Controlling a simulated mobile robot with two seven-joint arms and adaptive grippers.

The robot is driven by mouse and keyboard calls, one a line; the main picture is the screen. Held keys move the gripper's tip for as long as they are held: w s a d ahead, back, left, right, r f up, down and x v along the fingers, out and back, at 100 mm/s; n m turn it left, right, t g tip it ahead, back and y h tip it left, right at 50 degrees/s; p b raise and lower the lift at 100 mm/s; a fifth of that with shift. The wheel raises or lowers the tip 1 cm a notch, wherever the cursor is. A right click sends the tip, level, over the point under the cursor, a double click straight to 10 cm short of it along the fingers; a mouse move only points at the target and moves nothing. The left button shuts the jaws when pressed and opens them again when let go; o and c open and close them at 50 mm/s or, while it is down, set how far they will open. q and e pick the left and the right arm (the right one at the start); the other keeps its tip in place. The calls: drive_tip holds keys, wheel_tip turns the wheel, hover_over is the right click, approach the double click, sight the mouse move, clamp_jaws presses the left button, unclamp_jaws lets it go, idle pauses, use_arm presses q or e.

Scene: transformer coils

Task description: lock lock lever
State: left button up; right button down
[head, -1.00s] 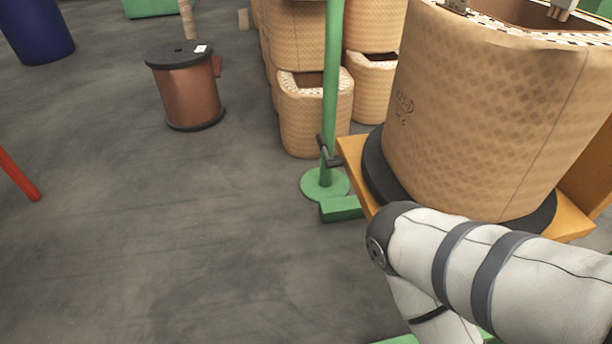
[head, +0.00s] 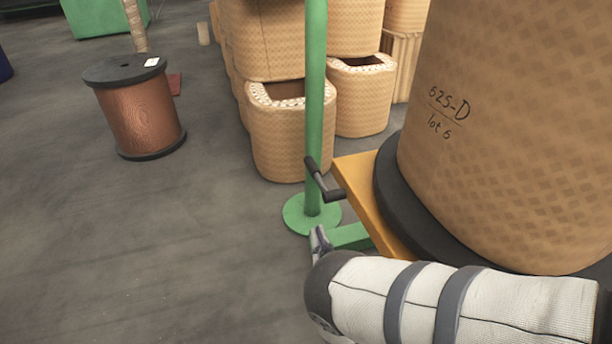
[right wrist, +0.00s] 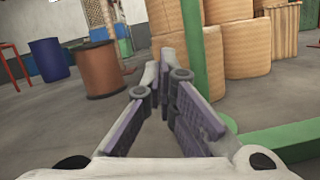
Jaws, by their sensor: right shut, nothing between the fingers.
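The dark lock lever (head: 322,180) sticks out at a slant from the green post, just above its round foot and beside the orange platform's corner. My right gripper (head: 318,238) shows only in part, beyond my arm, low beside the post's foot and below the lever in the picture. In the right wrist view its fingers (right wrist: 165,75) come together at the tips with nothing between them. The green post (right wrist: 194,40) stands just behind the tips there; I cannot make out the lever in that view. My left gripper is not in view.
A large wrapped coil (head: 500,130) stands on the orange platform (head: 362,195) at the right. A copper wire spool (head: 143,115) stands on the floor at left. Stacked coils (head: 290,135) stand behind the green post (head: 316,80).

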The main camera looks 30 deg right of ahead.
drive_tip(key=shift+a+r, duration=0.1)
drive_tip(key=w+d+r, duration=0.3)
drive_tip(key=w+r, duration=0.3)
drive_tip(key=w, duration=0.3)
drive_tip(key=shift+d+r+b, duration=0.15)
drive_tip(key=shift+d+b, duration=0.2)
drive_tip(key=shift+b, duration=0.05)
